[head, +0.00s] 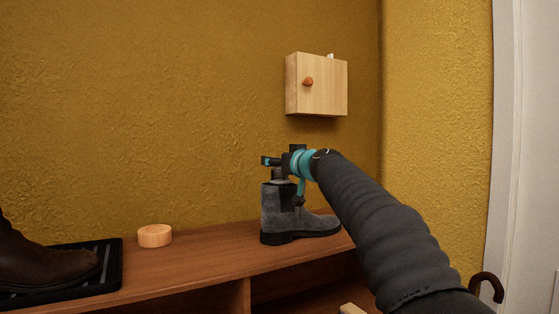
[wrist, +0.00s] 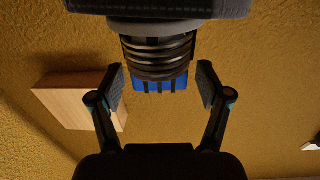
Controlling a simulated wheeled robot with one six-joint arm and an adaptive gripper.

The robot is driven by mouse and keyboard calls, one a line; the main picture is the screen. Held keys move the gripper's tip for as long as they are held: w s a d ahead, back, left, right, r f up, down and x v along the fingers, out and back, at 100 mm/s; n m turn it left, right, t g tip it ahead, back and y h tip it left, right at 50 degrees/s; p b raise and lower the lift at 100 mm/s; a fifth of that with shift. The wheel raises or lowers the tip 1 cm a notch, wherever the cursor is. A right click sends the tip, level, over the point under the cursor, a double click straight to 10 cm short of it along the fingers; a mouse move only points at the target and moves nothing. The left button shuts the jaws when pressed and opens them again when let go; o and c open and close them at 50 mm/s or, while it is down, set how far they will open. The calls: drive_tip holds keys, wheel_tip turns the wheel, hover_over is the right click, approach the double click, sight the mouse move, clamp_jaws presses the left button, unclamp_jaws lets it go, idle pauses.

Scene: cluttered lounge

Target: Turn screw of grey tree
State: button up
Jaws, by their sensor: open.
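A grey ankle boot (head: 278,212) stands upright on the wooden bench, toe to the right. A short grey piece rises from its top, partly hidden by my gripper (head: 279,162). In the wrist view, a grey disc (wrist: 150,26) joins a dark coiled screw or spring (wrist: 158,56), which ends in a blue ribbed part (wrist: 161,85). My gripper (wrist: 159,82) is open, with one finger on each side of the coil and blue part. Gaps show between both fingers and them, so nothing is gripped.
A small wooden wall cabinet (head: 325,90) with an orange knob hangs above the boot. The wooden bench (head: 205,250) holds a round orange block (head: 154,236) and a brown boot (head: 40,262) on a black tray (head: 112,272). A cane handle (head: 490,282) shows at right.

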drive_tip(key=shift+c, duration=0.2)
drive_tip(key=c, duration=1.2)
drive_tip(key=shift+o, duration=0.2)
drive_tip(key=shift+r+m+t+h+p, duration=0.1)
drive_tip(key=shift+m+t+h+p, duration=0.2)
drive_tip(key=shift+h+p, duration=0.1)
drive_tip(key=m+h+p, duration=0.1)
drive_tip(key=h+p, duration=0.1)
drive_tip(key=p, duration=0.1)
drive_tip(key=shift+r+t, duration=0.2)
drive_tip(key=shift+t, duration=0.2)
drive_tip(key=m+h+p, duration=0.1)
drive_tip(key=p, duration=0.1)
drive_tip(key=shift+f+p, duration=0.1)
drive_tip(key=shift+p, duration=0.3)
drive_tip(key=shift+t+h+p, duration=0.3)
drive_tip(key=shift+p, duration=0.1)
drive_tip(key=shift+f+m, duration=0.25)
drive_tip(key=shift+m, duration=0.05)
